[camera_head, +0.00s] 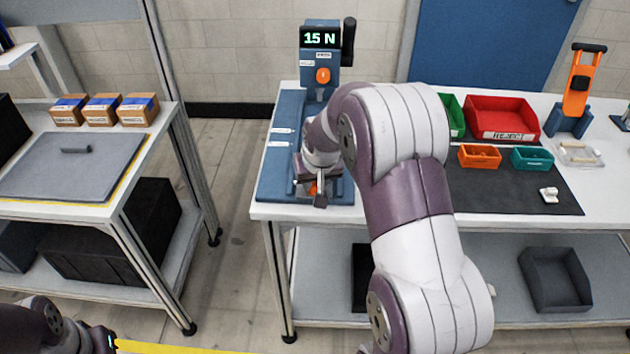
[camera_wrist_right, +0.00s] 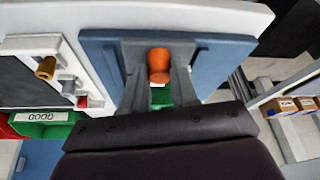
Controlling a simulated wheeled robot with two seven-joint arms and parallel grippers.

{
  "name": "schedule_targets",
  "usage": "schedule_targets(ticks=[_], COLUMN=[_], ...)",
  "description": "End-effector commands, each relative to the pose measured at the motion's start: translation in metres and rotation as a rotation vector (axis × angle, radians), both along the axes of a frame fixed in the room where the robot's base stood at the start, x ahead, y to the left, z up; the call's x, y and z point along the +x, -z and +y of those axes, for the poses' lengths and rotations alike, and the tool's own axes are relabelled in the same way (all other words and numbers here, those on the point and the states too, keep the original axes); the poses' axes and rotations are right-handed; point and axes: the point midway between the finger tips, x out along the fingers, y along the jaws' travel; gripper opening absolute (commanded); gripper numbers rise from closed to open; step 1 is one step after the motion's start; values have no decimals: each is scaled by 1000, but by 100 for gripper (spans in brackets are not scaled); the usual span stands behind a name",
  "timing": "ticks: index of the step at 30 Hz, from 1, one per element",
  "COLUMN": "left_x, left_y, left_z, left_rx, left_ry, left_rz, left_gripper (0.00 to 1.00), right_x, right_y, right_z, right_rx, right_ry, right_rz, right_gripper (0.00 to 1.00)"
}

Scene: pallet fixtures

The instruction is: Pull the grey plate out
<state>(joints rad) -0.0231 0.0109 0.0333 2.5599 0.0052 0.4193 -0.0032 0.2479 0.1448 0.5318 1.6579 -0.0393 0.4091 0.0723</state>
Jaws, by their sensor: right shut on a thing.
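My right gripper (camera_head: 314,190) is low at the front of a blue test stand on the middle table. In the wrist view, an orange rounded piece (camera_wrist_right: 158,66) sits between the two grey fingers of my right gripper (camera_wrist_right: 158,75), which are shut on it. The orange piece also shows in part in the head view (camera_head: 313,188). I cannot make out a separate grey plate at the stand, as my wrist and arm hide much of it. A flat grey board (camera_head: 60,180) with a dark bar on it lies on the left table. My left gripper (camera_head: 100,340) shows only partly, at the bottom left.
The stand's display (camera_head: 320,38) reads 15 N. A red REJECT bin (camera_head: 503,119), small orange (camera_head: 479,156) and teal (camera_head: 532,159) trays and an orange-and-black tool (camera_head: 580,85) stand to the right. Several cartons (camera_head: 102,108) sit on the left table. A floor gap separates the tables.

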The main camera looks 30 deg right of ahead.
Motion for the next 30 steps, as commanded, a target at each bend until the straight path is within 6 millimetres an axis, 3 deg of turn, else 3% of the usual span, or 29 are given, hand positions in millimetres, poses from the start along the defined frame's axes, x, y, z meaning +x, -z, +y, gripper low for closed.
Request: schedule_targets(ticks=[6,7,9,20,30], left_x=[0,0,0,0,0], left_y=[0,0,0,0,3], left_z=[0,0,0,0,0], left_rx=[0,0,0,0,0], left_ry=[0,0,0,0,0], left_rz=[0,0,0,0,0], left_gripper=[0,0,0,0,0], right_x=[-3,-3,-3,-4,-35], right_y=[3,3,3,-5,-84], right_z=[1,2,1,1,11], right_rx=[4,4,4,1,1], right_ry=[1,1,0,0,0], right_rz=[12,12,12,5,2], right_gripper=[0,32,54,54,54])
